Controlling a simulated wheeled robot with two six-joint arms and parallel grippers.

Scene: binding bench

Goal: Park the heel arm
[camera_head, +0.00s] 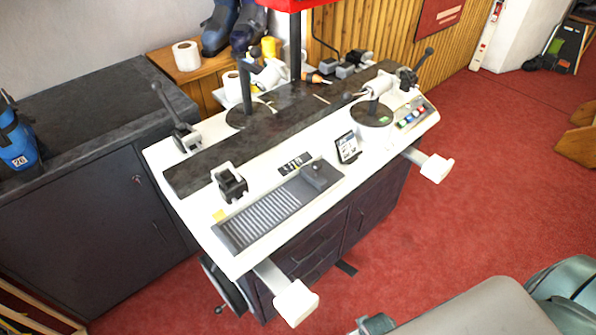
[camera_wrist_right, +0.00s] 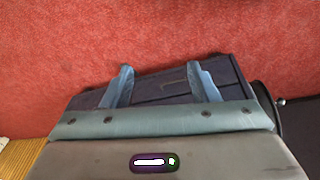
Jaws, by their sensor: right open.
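The binding bench (camera_head: 215,250) has a white top and stands in the middle of the head view. Two upright arm assemblies rise from dark round plates, one toward the back (camera_head: 262,78) and one at the right end (camera_head: 378,86). No mark that I can read tells which is the heel arm. Black-handled levers stand at the left end (camera_head: 172,115) and right end (camera_head: 420,64). My right gripper (camera_wrist_right: 163,88) is empty, its two blue fingers apart, away from both arm assemblies. The dark drawers (camera_wrist_right: 165,80) show behind it. My left gripper is out of view.
White pads on rods stick out at the bench's front (camera_head: 296,303) and right (camera_head: 436,168). A crank wheel (camera_head: 225,285) hangs at the front left. A dark cabinet (camera_head: 90,210) adjoins the left side.

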